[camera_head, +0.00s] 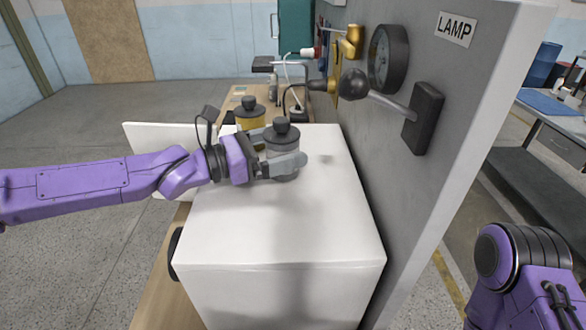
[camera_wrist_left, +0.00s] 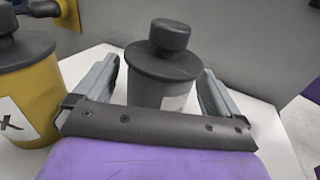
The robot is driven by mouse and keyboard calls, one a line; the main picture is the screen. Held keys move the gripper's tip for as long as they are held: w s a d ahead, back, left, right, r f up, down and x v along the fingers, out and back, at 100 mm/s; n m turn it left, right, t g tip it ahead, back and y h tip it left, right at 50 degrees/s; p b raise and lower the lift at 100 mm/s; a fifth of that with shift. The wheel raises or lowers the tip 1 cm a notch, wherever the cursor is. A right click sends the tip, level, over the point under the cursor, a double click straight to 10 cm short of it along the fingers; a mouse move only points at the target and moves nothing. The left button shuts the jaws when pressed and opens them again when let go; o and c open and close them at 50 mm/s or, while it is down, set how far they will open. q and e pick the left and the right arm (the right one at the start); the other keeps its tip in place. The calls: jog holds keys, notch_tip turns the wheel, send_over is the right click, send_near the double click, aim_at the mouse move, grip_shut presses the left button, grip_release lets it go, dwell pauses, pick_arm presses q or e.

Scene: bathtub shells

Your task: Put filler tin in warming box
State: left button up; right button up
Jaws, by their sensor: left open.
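A grey tin with a dark knobbed lid (camera_head: 281,132) stands upright on top of the white box (camera_head: 285,225), which looks like the warming box. My left gripper (camera_head: 286,150) is open, with one finger on each side of this tin. The left wrist view shows the tin (camera_wrist_left: 160,88) between the fingers, with a visible gap at the left finger. Its label is mostly hidden, so I cannot read whether it is the filler tin. A white door-like panel (camera_head: 150,136) sticks out at the box's left side. The box's inside is hidden. My right gripper is out of view.
A yellow tin with a dark lid (camera_head: 250,114) stands close behind my left gripper; it also shows in the left wrist view (camera_wrist_left: 28,105). A grey wall panel (camera_head: 440,150) with a gauge (camera_head: 388,60) and lever (camera_head: 395,103) rises right of the box. The near box top is clear.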

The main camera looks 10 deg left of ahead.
pick_arm(q)
jog(key=shift+b+x, duration=0.35)
jog(key=shift+x, duration=0.75)
jog(key=shift+a+f, duration=0.1)
jog(key=shift+a, duration=0.05)
jog(key=shift+c, duration=1.2)
jog(key=shift+s, duration=0.2)
jog(key=c, duration=1)
jog(key=shift+w, duration=0.15)
jog(key=shift+c, duration=0.6)
